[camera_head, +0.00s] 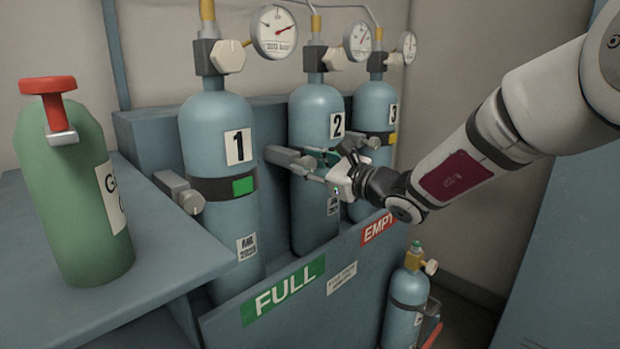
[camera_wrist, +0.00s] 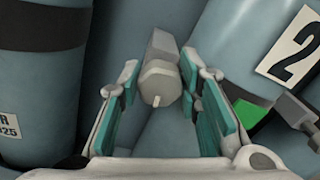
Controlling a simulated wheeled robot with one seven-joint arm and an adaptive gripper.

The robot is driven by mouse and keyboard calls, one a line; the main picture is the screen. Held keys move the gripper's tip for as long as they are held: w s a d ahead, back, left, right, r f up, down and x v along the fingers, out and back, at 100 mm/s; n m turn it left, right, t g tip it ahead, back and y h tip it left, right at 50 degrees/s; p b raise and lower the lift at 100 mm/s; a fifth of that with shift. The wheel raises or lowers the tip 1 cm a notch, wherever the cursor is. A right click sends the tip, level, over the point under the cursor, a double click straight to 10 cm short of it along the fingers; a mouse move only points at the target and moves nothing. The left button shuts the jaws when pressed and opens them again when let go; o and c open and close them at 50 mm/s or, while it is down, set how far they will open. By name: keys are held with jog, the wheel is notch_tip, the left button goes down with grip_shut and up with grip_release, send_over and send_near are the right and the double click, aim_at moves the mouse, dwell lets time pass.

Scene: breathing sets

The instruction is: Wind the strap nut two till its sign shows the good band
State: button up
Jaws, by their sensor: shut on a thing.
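Cylinder two (camera_head: 313,115) stands upright in the rack between cylinders one and three. Its strap nut (camera_wrist: 160,92) is a grey knob on the end of a grey bracket (camera_head: 283,155). My gripper (camera_head: 316,163) has its teal-padded fingers closed around this nut, with one finger on each side in the wrist view. The sign of strap two (camera_wrist: 253,119) shows green in the wrist view, partly covered by my right finger. In the head view my gripper hides most of that strap and its sign.
Cylinder one (camera_head: 215,130) has a green sign (camera_head: 243,186) and its own nut (camera_head: 191,201). Cylinder three (camera_head: 375,105) shows a yellow sign (camera_head: 393,138). A green bottle (camera_head: 70,190) stands on the left bench. A front panel (camera_head: 345,295) runs below; a small cylinder (camera_head: 402,315) stands low right.

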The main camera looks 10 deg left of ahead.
jog(key=shift+f+n+b, duration=0.1)
jog(key=shift+n+b, duration=1)
jog(key=shift+b, duration=0.35)
jog(key=o, duration=1.1)
jog(key=shift+o, duration=0.2)
jog(key=v, duration=1.2)
jog(key=shift+s, duration=0.1)
